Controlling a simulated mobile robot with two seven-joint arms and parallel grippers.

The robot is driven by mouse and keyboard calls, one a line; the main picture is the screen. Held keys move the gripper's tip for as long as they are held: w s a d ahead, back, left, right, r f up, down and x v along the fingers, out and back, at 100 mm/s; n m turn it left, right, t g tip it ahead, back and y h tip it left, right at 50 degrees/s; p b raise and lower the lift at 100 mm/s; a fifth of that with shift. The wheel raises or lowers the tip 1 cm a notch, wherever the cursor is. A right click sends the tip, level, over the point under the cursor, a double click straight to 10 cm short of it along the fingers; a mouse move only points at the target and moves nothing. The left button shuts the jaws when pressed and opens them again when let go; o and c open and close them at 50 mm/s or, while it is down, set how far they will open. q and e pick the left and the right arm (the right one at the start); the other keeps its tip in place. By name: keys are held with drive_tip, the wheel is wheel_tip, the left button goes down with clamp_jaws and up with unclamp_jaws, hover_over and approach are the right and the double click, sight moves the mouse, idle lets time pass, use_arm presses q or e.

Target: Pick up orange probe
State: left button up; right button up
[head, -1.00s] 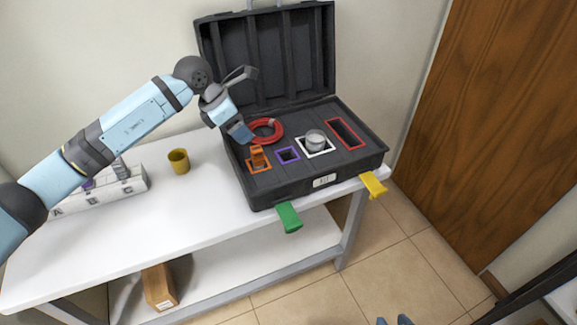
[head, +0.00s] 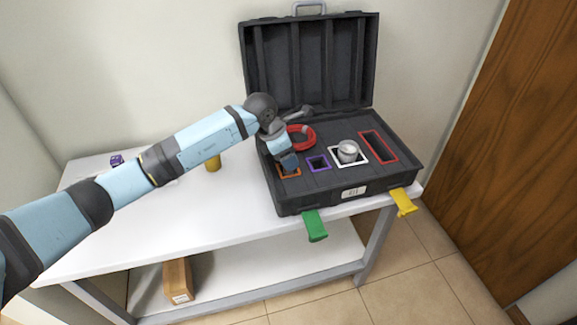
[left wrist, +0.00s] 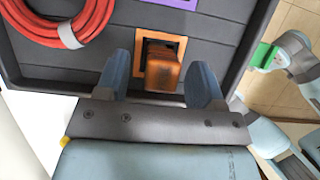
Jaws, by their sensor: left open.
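The orange probe (left wrist: 162,68) stands in the orange-framed slot (left wrist: 176,42) of the black case (head: 333,188). In the head view the gripper mostly hides the probe, and part of the orange frame (head: 290,173) shows below it. My left gripper (left wrist: 158,80) is open, with one finger on each side of the probe. In the left wrist view gaps show between the probe and both fingers. In the head view the left gripper (head: 287,163) is over the case's front left corner. My right gripper cannot be made out in the head view.
The case's lid (head: 308,62) stands open behind. A red cable coil (head: 307,140), a purple-framed slot (head: 318,163), a round item (head: 348,150) and an empty red-framed slot (head: 378,146) are in the case. Green (head: 315,226) and yellow (head: 403,203) tabs stick out in front. A yellow cup (head: 213,163) stands left.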

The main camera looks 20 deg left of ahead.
use_arm(q)
drive_tip(key=x, duration=0.3)
drive_tip(key=shift+r, duration=0.1)
drive_tip(key=c, duration=1)
drive_tip(key=shift+c, duration=0.2)
